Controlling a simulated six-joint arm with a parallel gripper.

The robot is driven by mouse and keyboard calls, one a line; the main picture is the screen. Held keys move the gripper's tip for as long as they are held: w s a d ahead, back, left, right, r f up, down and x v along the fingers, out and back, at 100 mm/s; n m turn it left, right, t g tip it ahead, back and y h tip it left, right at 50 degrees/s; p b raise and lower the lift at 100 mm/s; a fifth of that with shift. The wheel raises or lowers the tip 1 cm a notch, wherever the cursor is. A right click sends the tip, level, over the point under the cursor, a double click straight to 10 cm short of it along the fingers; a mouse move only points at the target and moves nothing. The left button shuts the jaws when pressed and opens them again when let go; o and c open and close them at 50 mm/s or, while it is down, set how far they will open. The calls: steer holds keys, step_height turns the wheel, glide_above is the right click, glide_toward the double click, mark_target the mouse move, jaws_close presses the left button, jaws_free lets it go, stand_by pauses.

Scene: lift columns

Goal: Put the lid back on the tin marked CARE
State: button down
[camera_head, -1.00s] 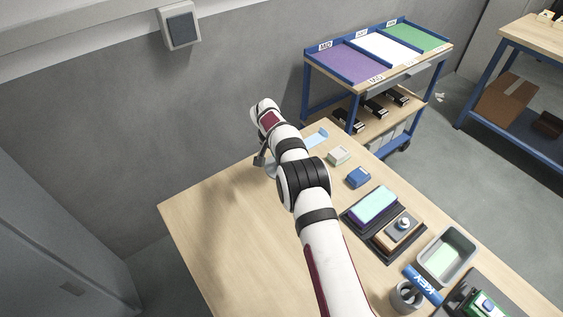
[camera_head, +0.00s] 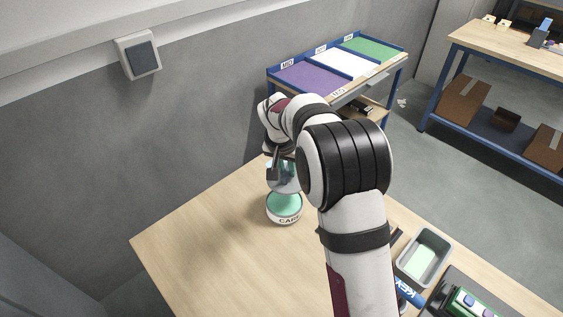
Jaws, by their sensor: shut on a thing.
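The tin marked CARE (camera_head: 284,215) stands upright on the wooden table, near its far edge. It is open at the top and teal inside, with a pale label band. My gripper (camera_head: 274,172) is just above and behind the tin in the picture, shut on a grey round lid (camera_head: 287,185). The lid is apart from the tin's rim as far as I can see, and looks somewhat tilted. My arm hides part of the gripper and the table to the right of the tin.
The left part of the table (camera_head: 215,240) is clear. A grey tray (camera_head: 424,258), a blue KEY-marked thing (camera_head: 408,293) and a green-topped device (camera_head: 468,303) lie at the right. A cart with coloured bays (camera_head: 312,76) stands behind the table.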

mark_target(283, 186)
steer(key=shift+s+a, duration=0.2)
steer(key=shift+s, duration=0.65)
steer(key=shift+s+f, duration=0.2)
steer(key=shift+f, duration=2.9)
steer(key=shift+f, duration=0.15)
steer(key=shift+c, duration=1.2)
jaws_free()
steer(key=shift+r, duration=3.5)
